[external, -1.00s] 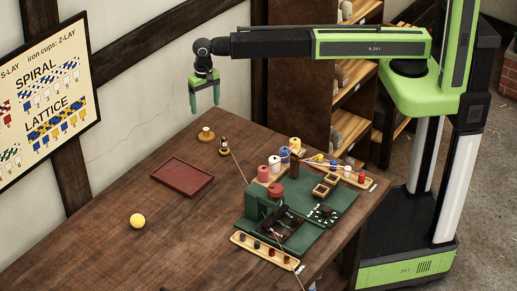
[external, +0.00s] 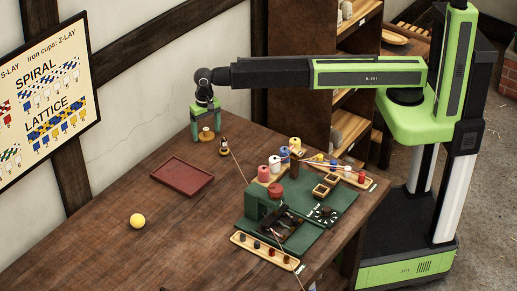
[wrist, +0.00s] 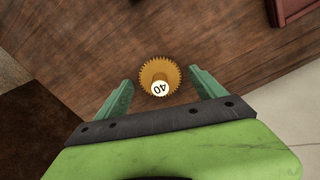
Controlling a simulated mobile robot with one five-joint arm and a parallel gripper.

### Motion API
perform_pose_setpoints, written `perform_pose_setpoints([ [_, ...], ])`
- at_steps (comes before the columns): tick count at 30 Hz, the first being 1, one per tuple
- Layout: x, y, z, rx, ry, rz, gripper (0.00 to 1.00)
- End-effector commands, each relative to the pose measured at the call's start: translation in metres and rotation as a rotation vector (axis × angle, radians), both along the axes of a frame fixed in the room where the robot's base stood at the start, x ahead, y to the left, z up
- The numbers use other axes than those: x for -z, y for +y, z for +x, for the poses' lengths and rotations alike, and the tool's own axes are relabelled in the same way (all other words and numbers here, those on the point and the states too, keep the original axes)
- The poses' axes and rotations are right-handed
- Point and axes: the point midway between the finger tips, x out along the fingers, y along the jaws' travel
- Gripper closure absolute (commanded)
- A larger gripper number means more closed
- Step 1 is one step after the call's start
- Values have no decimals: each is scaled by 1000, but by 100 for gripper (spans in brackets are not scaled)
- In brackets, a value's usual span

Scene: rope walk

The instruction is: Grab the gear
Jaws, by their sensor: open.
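The gear (wrist: 146,76) is a brass-coloured toothed disc with a round hub and a white cap marked 40. It lies flat on the table. In the external view the gear (external: 207,137) is at the table's back left corner, partly behind my gripper's fingers. In the wrist view my gripper (wrist: 160,88) is open, with one green finger on each side of the gear and a gap on both sides.
A small dark-and-brass piece (external: 224,147) with a cord stands just right of the gear. A red tray (external: 182,176), a yellow ball (external: 137,221) and a green rope machine board (external: 335,205) with coloured spools are on the table (external: 150,262). The wall is close behind.

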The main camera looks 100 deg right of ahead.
Motion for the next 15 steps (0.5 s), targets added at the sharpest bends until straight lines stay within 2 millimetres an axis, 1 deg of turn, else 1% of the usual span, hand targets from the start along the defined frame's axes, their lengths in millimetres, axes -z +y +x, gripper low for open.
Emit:
perform_pose_setpoints([
  [1,3,0,0,0,0,0,20],
  [6,0,0,0,0,0,0,20],
  [15,0,0,0,0,0,0,59],
])
